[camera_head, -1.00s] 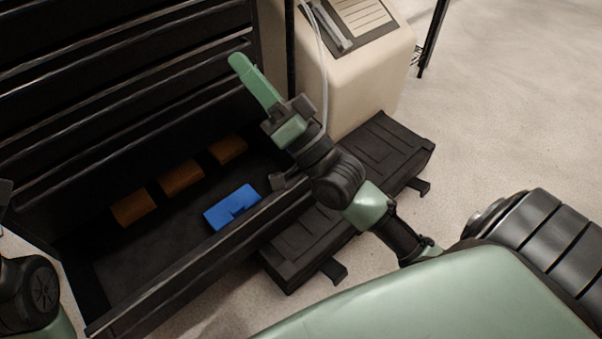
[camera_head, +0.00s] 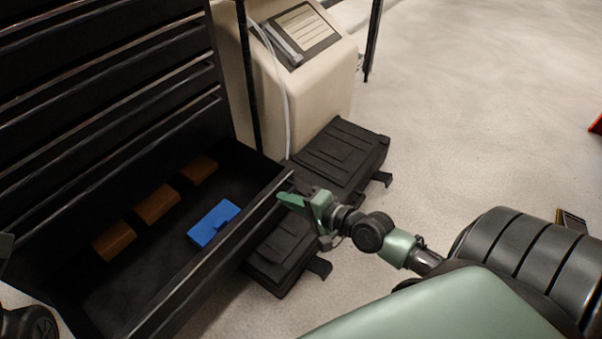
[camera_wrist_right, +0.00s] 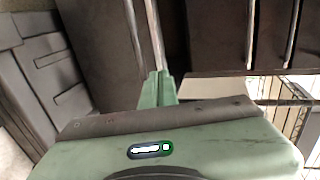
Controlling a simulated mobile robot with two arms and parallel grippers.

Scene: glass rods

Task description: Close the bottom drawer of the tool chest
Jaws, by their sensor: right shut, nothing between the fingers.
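The black tool chest (camera_head: 110,75) stands at the left in the head view, with its bottom drawer (camera_head: 170,310) pulled out. Several brown blocks (camera_head: 157,204) and a blue box (camera_head: 213,223) lie inside the drawer. My right gripper (camera_head: 282,198) is shut and empty at the right end of the drawer's front edge; I cannot tell if it touches. In the right wrist view the green fingers (camera_wrist_right: 159,88) are together, pointing at a dark panel with metal edges. Only a dark part of my left arm shows at the lower left; its gripper is out of view.
A black case (camera_head: 343,155) lies on the floor right of the drawer, partly behind my right gripper. A beige machine (camera_head: 322,85) with a hose stands behind it.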

